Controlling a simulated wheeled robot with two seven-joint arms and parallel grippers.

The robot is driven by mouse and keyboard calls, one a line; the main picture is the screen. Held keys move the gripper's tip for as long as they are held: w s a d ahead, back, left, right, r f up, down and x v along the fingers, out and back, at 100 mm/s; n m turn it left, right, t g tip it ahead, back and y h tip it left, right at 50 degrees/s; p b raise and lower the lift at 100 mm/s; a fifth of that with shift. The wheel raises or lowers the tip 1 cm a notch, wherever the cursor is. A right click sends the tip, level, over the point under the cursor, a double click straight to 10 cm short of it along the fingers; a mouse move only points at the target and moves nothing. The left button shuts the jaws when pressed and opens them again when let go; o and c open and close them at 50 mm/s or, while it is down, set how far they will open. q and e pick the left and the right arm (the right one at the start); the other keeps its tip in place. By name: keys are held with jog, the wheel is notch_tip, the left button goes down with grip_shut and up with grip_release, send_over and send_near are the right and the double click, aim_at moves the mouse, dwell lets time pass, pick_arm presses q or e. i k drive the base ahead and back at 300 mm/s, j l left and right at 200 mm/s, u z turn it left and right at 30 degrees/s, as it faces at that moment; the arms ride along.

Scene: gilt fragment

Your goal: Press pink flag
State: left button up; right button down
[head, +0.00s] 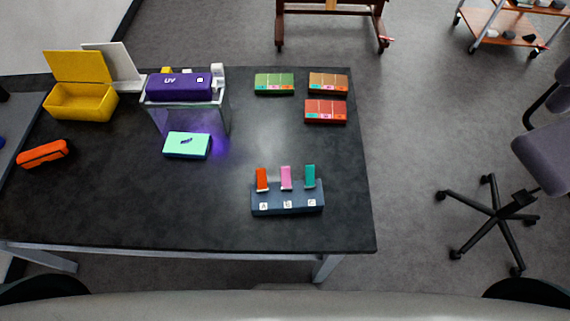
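A pink flag (286,177) stands upright in the middle of a dark blue block (286,203) with labels that look like A, B and C. An orange-red flag (262,179) stands to its left and a teal flag (310,175) to its right. The block sits near the front right of the black table (300,236). Neither of my grippers shows in the head view. Nothing touches the pink flag.
A purple UV lamp (185,87) on a stand shines over a mint box (187,145). An open yellow box (80,103), an orange case (42,153) and green (274,84), brown (328,82) and red (325,111) blocks lie on the table. Space around the flag block is clear.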

aim_at(286, 184)
jog(key=j+z, duration=0.1)
jog(key=z, duration=0.85)
jog(key=k+j+z, duration=0.2)
jog(key=z, duration=0.15)
jog(key=k+j+z, duration=0.15)
jog(key=z, duration=0.25)
jog(key=k+z, duration=0.55)
jog(key=k, duration=0.75)
